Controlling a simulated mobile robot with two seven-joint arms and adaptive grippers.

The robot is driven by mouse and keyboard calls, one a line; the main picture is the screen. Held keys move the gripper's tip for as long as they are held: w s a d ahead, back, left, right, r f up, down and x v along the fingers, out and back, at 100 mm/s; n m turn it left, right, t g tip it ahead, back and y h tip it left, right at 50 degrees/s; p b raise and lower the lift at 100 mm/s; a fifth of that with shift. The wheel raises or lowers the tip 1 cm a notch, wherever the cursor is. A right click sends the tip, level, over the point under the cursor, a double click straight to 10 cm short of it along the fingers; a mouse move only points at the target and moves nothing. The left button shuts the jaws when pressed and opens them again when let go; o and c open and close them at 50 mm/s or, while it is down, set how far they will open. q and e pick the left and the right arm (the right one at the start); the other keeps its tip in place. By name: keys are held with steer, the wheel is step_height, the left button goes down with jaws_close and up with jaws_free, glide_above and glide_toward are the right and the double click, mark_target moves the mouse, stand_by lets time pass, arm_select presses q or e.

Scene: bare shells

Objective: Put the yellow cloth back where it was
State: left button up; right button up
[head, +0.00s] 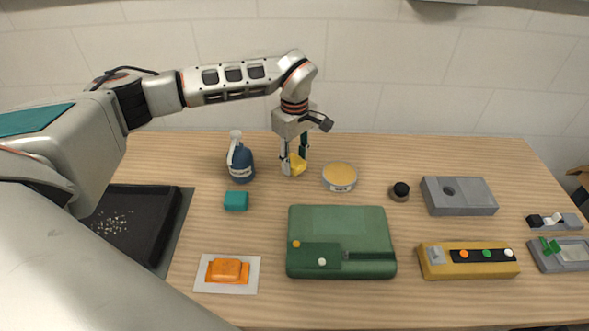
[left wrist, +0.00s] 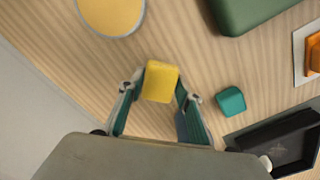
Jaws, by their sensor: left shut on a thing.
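The yellow cloth (head: 298,164) is a small folded bundle between the fingers of my left gripper (head: 293,168), at the back of the table between a blue bottle and a yellow-topped tin. In the left wrist view the cloth (left wrist: 160,82) sits between the tips of the left gripper (left wrist: 160,92), which is shut on it. The fingers point down and are close to the table top; I cannot tell whether the cloth touches it. My right gripper is in neither view.
Near the cloth stand the blue bottle (head: 241,163), the tin (head: 340,178) and a teal block (head: 236,201). A green case (head: 340,230), an orange item (head: 227,270) on a white sheet, a grey box (head: 458,196) and a yellow button box (head: 468,262) lie around. A black tray (head: 178,215) is left.

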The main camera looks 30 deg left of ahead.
mark_target(294, 171)
arm_select(q)
steer(key=shift+f, duration=2.1)
steer(key=shift+f, duration=0.1)
steer(key=o, duration=1)
step_height(294, 171, up, 11)
steer(key=shift+r+b, duration=0.1)
steer(key=shift+b, duration=0.4)
steer(key=shift+r, duration=0.55)
